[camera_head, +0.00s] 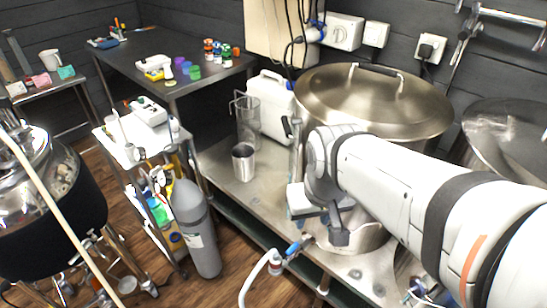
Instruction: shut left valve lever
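A blue valve lever (295,248) sits on a valve low at the front of the left steel pot (370,115), by the edge of the steel bench. A pale hose (254,275) with a red-marked fitting hangs from that valve. My gripper (338,238) is in front of the pot, just right of the blue lever and apart from it in the picture. Its fingers are small and dark, so their opening is unclear. A second valve with a blue part (418,290) shows at the lower right, partly hidden by my arm.
On the steel bench (222,160) stand a metal cup (243,162), a clear jug (247,120) and a white canister (270,103). A grey gas cylinder (195,230) stands on the floor beside a loaded trolley. A second steel pot (510,130) is at right.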

